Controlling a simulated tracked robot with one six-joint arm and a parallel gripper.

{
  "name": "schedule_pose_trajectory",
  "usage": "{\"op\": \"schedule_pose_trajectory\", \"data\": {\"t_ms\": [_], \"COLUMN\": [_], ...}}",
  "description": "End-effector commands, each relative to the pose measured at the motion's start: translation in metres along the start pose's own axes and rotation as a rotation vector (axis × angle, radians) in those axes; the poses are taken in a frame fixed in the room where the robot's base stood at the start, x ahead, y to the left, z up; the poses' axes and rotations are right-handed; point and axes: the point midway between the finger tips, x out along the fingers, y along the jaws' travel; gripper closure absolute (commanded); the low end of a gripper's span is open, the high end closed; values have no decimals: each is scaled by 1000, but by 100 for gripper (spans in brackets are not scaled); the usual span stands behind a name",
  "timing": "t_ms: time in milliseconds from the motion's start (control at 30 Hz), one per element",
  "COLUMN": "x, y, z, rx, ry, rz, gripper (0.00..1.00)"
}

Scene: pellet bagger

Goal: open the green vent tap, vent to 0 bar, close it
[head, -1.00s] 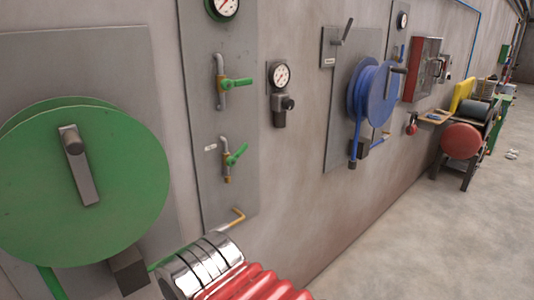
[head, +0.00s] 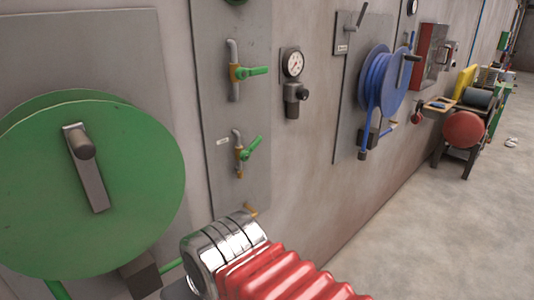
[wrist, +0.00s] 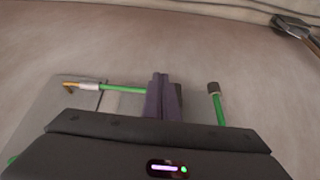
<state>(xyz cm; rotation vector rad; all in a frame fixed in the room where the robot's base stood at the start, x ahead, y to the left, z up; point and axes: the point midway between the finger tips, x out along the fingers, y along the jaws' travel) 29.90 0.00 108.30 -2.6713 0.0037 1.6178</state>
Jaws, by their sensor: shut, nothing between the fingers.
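Two green-handled taps are on a grey wall panel in the head view: an upper one (head: 250,72) and a lower one (head: 249,148). Both handles point right, the lower one slanting upward. A small white label is left of the lower tap; I cannot read it, nor tell which tap is the vent. My gripper (wrist: 160,90) shows in the wrist view, fingers shut and empty. In the head view the gripper is hidden behind my arm, below the panel. The wrist view shows no clear tap handle between the fingers.
A large green reel (head: 90,190) is left of the panel. A small gauge (head: 293,64) and a blue reel (head: 385,80) are to the right. A green hose with a brass end (wrist: 85,86) lies near my fingers. Open floor (head: 450,230) is at right.

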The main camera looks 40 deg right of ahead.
Motion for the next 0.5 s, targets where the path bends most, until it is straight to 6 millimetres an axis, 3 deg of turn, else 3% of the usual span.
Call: {"op": "schedule_pose_trajectory", "data": {"t_ms": [300, 500], "x": [20, 34], "y": [3, 1], "z": [0, -14], "rx": [280, 553], "ry": [-162, -280], "rz": [-112, -250], "gripper": [100, 100]}}
